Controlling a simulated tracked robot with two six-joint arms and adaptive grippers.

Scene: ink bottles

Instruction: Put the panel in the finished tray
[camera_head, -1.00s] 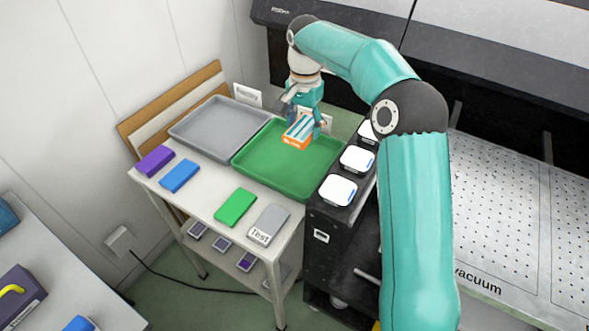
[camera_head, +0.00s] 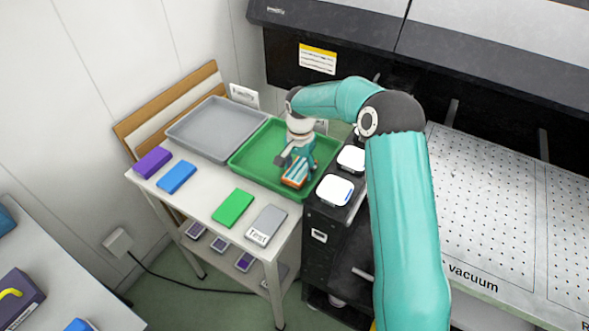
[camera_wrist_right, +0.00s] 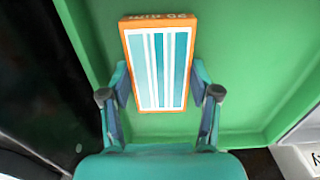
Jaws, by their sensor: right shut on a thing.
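The panel (camera_head: 294,181) has orange edges and a face with teal and white stripes. My right gripper (camera_head: 298,168) is shut on it, low over the front right part of the green tray (camera_head: 259,160). In the right wrist view the panel (camera_wrist_right: 160,66) sits between the two fingers, with the green tray floor (camera_wrist_right: 245,60) behind it. I cannot tell whether the panel touches the tray floor. A grey tray (camera_head: 215,128) stands empty to the left of the green one. The writing on the tray cards is not readable. My left gripper is not in view.
Purple (camera_head: 153,162), blue (camera_head: 177,177), green (camera_head: 232,208) and grey (camera_head: 265,225) blocks lie along the table's front. A black cabinet (camera_head: 325,215) carrying white-topped bottles (camera_head: 335,190) stands close to the green tray's right side. A perforated vacuum bed (camera_head: 490,215) is at the right.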

